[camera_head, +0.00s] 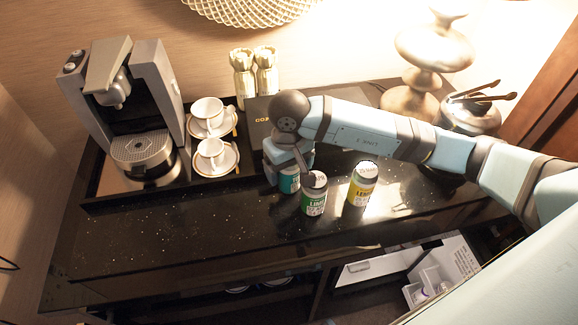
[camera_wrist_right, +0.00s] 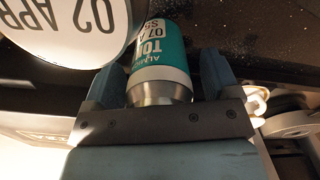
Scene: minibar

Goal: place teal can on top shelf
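The teal can (camera_head: 289,182) stands on the dark counter, partly hidden by my right gripper (camera_head: 289,160). In the right wrist view the teal can (camera_wrist_right: 160,62) sits between the two fingers of my right gripper (camera_wrist_right: 162,82), its metal end near the palm. Below the counter is an open white compartment (camera_head: 385,266) with a shelf; which shelf is the top one is unclear. My left gripper is not in view.
A green can (camera_head: 314,197) stands very close to the teal can, a yellow can (camera_head: 361,186) further right. A tray (camera_head: 110,200) holds a coffee machine (camera_head: 135,110) and cups (camera_head: 212,155). A metal ice bucket (camera_head: 470,115) stands behind my arm. The front-left counter is free.

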